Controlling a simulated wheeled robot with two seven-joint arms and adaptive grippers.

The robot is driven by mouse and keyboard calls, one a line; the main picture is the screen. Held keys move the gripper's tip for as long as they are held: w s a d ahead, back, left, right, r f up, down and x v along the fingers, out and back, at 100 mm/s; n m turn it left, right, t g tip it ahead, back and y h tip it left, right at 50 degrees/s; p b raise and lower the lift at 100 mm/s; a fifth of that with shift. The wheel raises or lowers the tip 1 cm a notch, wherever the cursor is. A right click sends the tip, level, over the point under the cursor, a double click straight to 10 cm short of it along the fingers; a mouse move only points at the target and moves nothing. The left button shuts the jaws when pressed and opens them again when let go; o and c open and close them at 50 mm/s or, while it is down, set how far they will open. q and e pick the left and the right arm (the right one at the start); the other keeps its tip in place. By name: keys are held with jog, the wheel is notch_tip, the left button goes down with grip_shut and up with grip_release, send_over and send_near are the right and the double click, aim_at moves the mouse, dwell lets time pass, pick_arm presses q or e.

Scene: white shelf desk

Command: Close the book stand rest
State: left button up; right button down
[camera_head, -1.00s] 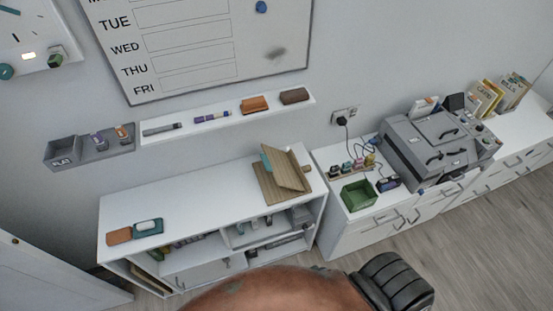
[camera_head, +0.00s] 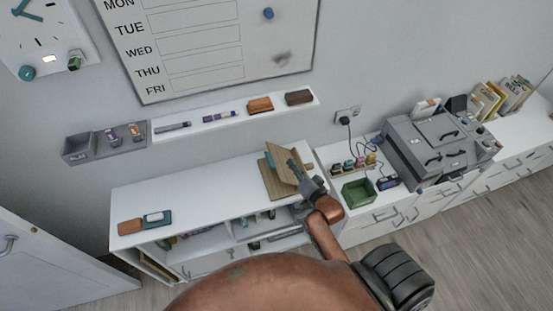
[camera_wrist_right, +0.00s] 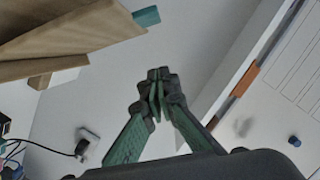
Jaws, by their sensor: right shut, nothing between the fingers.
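The wooden book stand (camera_head: 270,182) sits at the right end of the white shelf desk's top. Its rest is raised and tilted above the base, with a small teal piece at its left side. My right gripper (camera_head: 292,164) is at the stand, overlapping the rest's right part in the head view; I cannot tell there whether it touches. In the right wrist view the gripper (camera_wrist_right: 158,82) is shut and empty, and the stand (camera_wrist_right: 70,36) is at upper left, apart from the fingertips. My left gripper is not in view.
An orange item and a teal item (camera_head: 157,218) lie at the desk's left end; the top between is clear. A green bin (camera_head: 358,192) and a grey printer (camera_head: 440,150) stand to the right. A wall ledge (camera_head: 235,115) with markers and erasers runs above.

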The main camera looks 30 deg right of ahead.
send_over(276, 164)
jog(key=s+d, duration=0.1)
jog(key=d, duration=0.2)
jog(key=shift+f+p, duration=0.35)
jog(key=shift+f, duration=0.25)
jog(key=shift+w+a+f, duration=0.25)
jog(key=shift+a+f, duration=0.3)
jog(key=shift+f, duration=0.05)
jog(key=shift+w+a+f, duration=0.2)
jog(key=shift+a+f, duration=0.3)
jog(key=shift+f, duration=0.1)
jog(key=shift+w+a+f, duration=0.1)
jog(key=shift+a+f, duration=0.25)
jog(key=shift+f, duration=0.05)
jog(key=shift+a, duration=0.1)
